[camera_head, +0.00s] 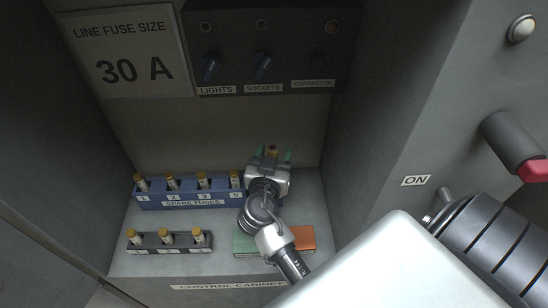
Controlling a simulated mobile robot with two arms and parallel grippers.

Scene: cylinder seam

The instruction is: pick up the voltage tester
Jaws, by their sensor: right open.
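No object can be clearly made out as the voltage tester. My right gripper (272,155) is open at the back of the cabinet shelf, at the right end of the blue fuse rack. A small yellow and reddish tip (273,150) shows between its green-tipped fingers. I cannot tell whether this is the tester or a fuse, and the gripper hides its lower part. My left gripper is not in view.
The blue spare-fuse rack (195,203) and a dark rack (168,248) hold several fuses. A green block (245,244) and an orange block (303,238) lie partly under my right arm. Cabinet walls close in both sides. A red-tipped handle (533,170) juts out at right.

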